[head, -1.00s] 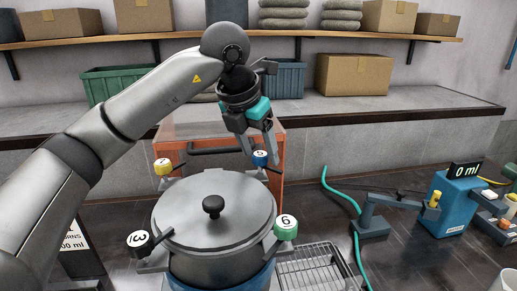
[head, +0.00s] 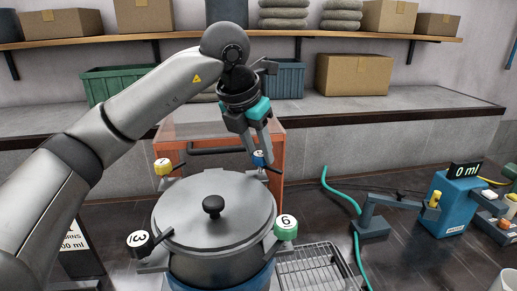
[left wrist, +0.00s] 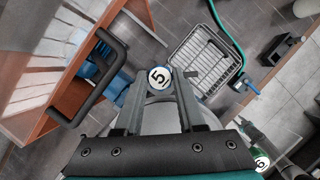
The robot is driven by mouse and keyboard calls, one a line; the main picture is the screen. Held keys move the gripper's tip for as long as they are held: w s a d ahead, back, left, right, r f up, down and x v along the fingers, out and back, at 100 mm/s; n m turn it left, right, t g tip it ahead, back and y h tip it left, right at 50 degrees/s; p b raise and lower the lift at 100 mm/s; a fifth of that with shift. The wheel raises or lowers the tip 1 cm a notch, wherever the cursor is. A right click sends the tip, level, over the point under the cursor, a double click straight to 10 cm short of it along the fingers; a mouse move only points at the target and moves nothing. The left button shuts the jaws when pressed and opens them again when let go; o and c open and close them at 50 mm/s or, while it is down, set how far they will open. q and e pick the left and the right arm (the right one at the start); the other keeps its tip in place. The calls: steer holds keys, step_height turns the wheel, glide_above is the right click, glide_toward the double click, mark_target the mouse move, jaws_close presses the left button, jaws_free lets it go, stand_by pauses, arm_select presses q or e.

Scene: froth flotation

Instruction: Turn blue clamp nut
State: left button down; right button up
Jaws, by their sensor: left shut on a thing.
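The blue clamp nut (head: 259,157) sits at the back right of the lidded pot (head: 214,215). In the left wrist view its white top (left wrist: 159,77) carries a 5 and lies between my fingertips. My left gripper (head: 260,155) reaches down from above and is shut on this nut; the fingers hide part of its sides. The yellow nut (head: 162,167) is at the back left, the black nut (head: 139,242) at the front left, and the green nut (head: 285,227) at the front right. My right gripper is in neither view.
An orange-framed box (head: 276,190) with a dark handle stands close behind the pot. A wire rack (head: 315,268) lies right of the pot. A green hose (head: 341,198) runs beside it. A blue device (head: 453,203) reading 0 ml stands at the right.

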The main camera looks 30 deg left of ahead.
arm_select(q)
steer(key=shift+m, duration=0.3)
steer(key=m+h, duration=0.1)
steer(key=m, duration=0.1)
steer(key=shift+a+r+m+p, duration=0.1)
steer(key=shift+m+p, duration=0.2)
steer(key=shift+p, duration=0.05)
steer(key=m+g+h+p, duration=0.1)
steer(key=m, duration=0.2)
steer(key=shift+w+m+h, duration=0.1)
steer(key=shift+m+h, duration=0.2)
steer(key=m+g+p, duration=0.1)
steer(key=m+p, duration=0.1)
steer(key=m, duration=0.1)
steer(key=m+g+h+p, duration=0.1)
steer(key=m+p, duration=0.1)
steer(key=m, duration=0.1)
steer(key=shift+w+a+r, duration=0.1)
steer(key=shift+w, duration=0.1)
steer(key=shift+w+m+g+p, duration=0.1)
steer(key=shift+m+g+p, duration=0.85)
steer(key=shift+m, duration=1.35)
steer(key=c, duration=0.5)
jaws_free()
steer(key=shift+a, duration=0.1)
